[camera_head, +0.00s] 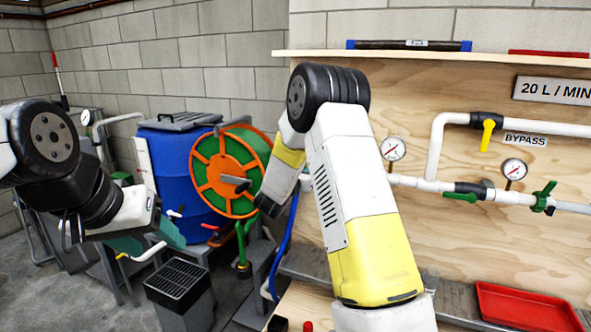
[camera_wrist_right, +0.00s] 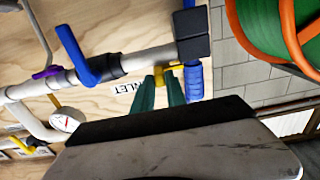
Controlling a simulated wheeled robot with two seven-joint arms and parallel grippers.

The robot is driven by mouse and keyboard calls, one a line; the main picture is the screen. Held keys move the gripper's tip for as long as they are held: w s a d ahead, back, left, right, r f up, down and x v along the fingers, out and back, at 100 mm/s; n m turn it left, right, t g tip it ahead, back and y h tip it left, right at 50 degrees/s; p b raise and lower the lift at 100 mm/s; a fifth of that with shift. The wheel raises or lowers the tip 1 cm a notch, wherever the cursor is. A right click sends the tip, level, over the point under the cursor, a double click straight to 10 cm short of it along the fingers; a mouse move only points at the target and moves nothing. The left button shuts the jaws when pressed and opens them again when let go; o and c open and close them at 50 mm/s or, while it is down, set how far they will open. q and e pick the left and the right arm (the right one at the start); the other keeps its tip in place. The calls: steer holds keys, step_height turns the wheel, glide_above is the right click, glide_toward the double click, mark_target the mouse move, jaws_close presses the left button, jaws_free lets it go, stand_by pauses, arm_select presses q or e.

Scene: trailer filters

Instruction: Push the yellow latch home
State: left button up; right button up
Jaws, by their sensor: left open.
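The yellow latch (camera_wrist_right: 174,71) shows in the right wrist view as a small bar beside a blue hose fitting (camera_wrist_right: 193,83). The green fingers of my right gripper (camera_wrist_right: 160,79) point at it, and their tips overlap it in the picture. A narrow gap shows between the fingers; I cannot tell whether they touch the latch or hold it. In the head view my own right arm hides that gripper's fingers and the latch. My left gripper (camera_head: 148,241) is open and empty at the left, in front of the blue barrel (camera_head: 172,160), far from the latch.
A blue valve handle (camera_wrist_right: 76,52), a grey pipe (camera_wrist_right: 145,60) and a gauge (camera_wrist_right: 65,120) are close to the right gripper. The orange and green hose reel (camera_head: 225,170) stands by the barrel. A black-topped bin (camera_head: 180,284) and a red tray (camera_head: 525,305) stand lower down.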

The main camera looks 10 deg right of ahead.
jaws_close()
stand_by(1.1)
steer(key=shift+w+a, duration=0.35)
steer(key=shift+a, duration=0.2)
steer(key=shift+w+a, duration=0.3)
steer(key=shift+a, duration=0.2)
steer(key=o, duration=0.6)
jaws_free()
steer(key=shift+a, duration=0.1)
steer(key=shift+c, duration=0.2)
